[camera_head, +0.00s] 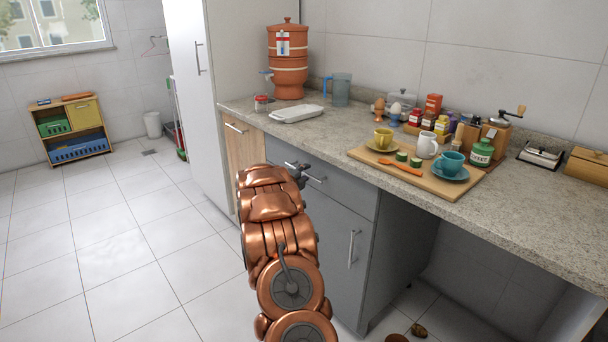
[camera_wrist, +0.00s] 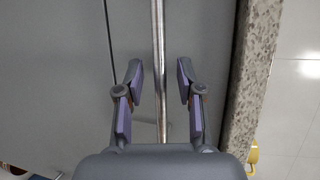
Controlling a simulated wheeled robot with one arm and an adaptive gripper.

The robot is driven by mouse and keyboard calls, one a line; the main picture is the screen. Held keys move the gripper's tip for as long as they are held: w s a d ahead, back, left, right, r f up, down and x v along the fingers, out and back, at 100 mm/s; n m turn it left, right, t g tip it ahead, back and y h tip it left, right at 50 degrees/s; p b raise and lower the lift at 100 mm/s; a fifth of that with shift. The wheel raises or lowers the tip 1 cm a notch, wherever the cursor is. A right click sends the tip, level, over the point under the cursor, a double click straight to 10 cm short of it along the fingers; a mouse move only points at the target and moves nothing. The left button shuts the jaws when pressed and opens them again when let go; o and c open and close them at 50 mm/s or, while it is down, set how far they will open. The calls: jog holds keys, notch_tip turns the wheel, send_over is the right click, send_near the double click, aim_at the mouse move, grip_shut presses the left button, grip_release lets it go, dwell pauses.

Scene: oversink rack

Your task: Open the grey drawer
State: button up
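The grey drawer (camera_head: 347,194) is under the countertop, above a grey cupboard door, and its front looks flush and closed. Its metal bar handle (camera_head: 312,177) runs along the front. My gripper (camera_head: 300,171) is at the left part of this handle, partly hidden by my copper arm in the head view. In the wrist view, the handle (camera_wrist: 158,35) passes between the two fingers of my gripper (camera_wrist: 158,72). A gap shows on each side of the bar, so the fingers are apart and not pressed on it. The drawer front (camera_wrist: 205,30) lies behind the bar.
The granite countertop edge (camera_wrist: 250,80) is close to the right finger in the wrist view. The grey door (camera_head: 335,245) below has an upright handle (camera_head: 352,249). A wooden board (camera_head: 440,185) with cups is on the counter. The tiled floor (camera_head: 130,240) at left is clear.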

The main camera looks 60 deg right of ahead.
grip_shut()
